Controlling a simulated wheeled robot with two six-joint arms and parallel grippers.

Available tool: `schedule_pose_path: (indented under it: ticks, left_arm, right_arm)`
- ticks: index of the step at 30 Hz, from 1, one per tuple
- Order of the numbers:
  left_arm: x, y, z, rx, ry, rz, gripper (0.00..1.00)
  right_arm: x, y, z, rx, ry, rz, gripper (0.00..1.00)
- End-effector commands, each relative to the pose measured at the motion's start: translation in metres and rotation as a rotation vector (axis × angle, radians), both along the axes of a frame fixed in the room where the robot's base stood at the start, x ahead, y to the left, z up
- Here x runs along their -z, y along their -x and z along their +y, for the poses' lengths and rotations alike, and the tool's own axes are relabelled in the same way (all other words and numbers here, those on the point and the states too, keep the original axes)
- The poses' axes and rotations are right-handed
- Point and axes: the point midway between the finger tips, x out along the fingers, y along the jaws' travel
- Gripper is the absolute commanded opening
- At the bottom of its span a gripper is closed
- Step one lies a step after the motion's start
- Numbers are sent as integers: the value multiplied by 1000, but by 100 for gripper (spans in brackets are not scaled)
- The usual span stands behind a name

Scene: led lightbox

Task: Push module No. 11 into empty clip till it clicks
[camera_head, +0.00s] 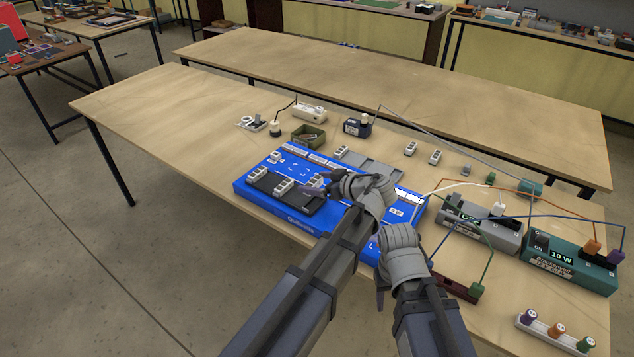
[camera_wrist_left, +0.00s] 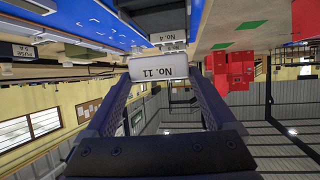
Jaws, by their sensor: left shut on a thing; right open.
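My left gripper (camera_head: 322,190) is shut on module No. 11 (camera_wrist_left: 165,71), a white block whose label reads upside down in the left wrist view. Module No. 4 (camera_wrist_left: 162,38) sits just beyond it there. In the head view the gripper is low over the dark strip (camera_head: 268,184) on the blue lightbox (camera_head: 297,222), at the right of several white modules (camera_head: 283,186). The held module is mostly hidden by the gripper there, and I cannot tell whether it touches a clip. My right gripper (camera_head: 381,290) is open at the lightbox's front right; its fingers are partly hidden.
A grey meter (camera_head: 480,232) and a teal power unit (camera_head: 565,262) with wires stand at the right. An olive box (camera_head: 309,136) and small parts lie behind the lightbox. Coloured posts (camera_head: 556,329) stand at the front right. The table's left part is clear.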

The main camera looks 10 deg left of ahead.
Motion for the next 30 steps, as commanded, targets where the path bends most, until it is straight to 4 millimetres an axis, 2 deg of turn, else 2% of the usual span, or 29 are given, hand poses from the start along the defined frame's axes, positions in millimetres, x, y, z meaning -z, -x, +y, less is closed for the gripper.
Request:
schedule_pose_path:
  ticks: [1,12,30]
  left_arm:
    - [10,0,0,0,0,0,32]
    - [42,0,0,0,0,0,32]
    - [46,0,0,0,0,0,32]
  right_arm:
    - [11,0,0,0,0,0,50]
    - [42,0,0,-1,0,0,50]
    - [46,0,0,-1,0,0,50]
